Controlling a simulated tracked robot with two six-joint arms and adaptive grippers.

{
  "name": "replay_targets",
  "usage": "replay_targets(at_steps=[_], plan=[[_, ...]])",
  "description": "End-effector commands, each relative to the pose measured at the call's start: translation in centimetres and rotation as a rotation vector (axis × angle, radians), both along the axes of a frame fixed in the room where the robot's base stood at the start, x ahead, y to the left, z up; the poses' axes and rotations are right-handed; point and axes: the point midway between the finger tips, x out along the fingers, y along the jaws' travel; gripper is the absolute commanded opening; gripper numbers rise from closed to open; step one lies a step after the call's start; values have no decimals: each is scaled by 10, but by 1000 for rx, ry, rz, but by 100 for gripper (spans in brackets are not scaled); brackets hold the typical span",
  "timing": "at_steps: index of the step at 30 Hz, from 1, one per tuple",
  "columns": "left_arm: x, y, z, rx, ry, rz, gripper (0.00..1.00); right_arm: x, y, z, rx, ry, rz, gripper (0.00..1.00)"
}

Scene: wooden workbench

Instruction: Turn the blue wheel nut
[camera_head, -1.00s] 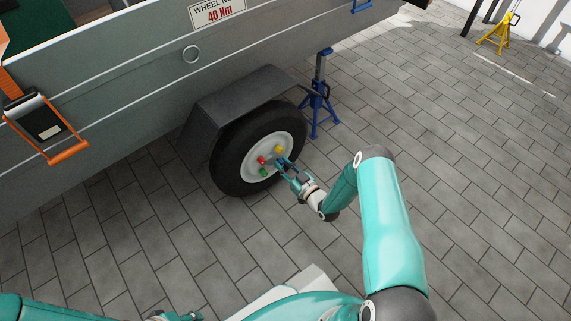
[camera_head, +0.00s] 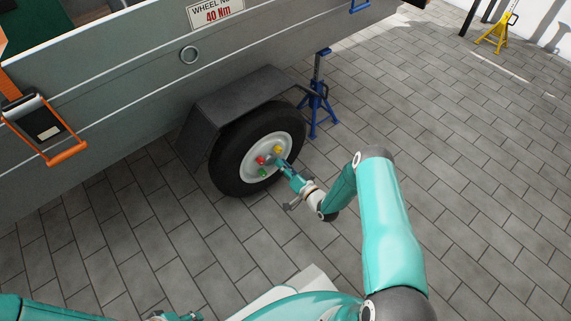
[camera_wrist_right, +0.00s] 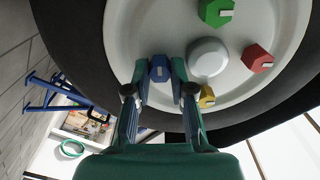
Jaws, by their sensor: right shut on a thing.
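The blue wheel nut (camera_wrist_right: 160,68) sits on the white wheel rim in the right wrist view, with a pale mark on its face. My right gripper (camera_wrist_right: 160,76) is shut on it, one finger on each side. In the head view my right gripper (camera_head: 284,164) reaches the wheel (camera_head: 232,165) from the right, and the blue nut is hard to make out there. A green nut (camera_wrist_right: 215,12), a red nut (camera_wrist_right: 257,58) and a yellow nut (camera_wrist_right: 207,97) stand around the round hub cap (camera_wrist_right: 208,57). Part of my left gripper (camera_head: 178,316) shows at the bottom edge; its fingers are unclear.
The grey trailer (camera_head: 110,100) with its dark mudguard (camera_head: 235,100) stands above the wheel. A blue stand (camera_head: 318,105) is just right of the wheel. A yellow stand (camera_head: 496,35) is far off at the upper right. The paved floor (camera_head: 470,170) on the right is open.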

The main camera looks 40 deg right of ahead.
Motion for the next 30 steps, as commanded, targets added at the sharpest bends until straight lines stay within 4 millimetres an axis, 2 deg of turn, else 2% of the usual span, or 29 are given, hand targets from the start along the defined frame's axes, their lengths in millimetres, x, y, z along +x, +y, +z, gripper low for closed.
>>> replay_targets(at_steps=[1, 30], plan=[[0, 0, 0, 0, 0, 0, 40, -2, -5, -1, 44, 7, -14, 0], [0, 0, 0, 0, 0, 0, 40, -1, -7, -5, 961, 77, -30, 0]])
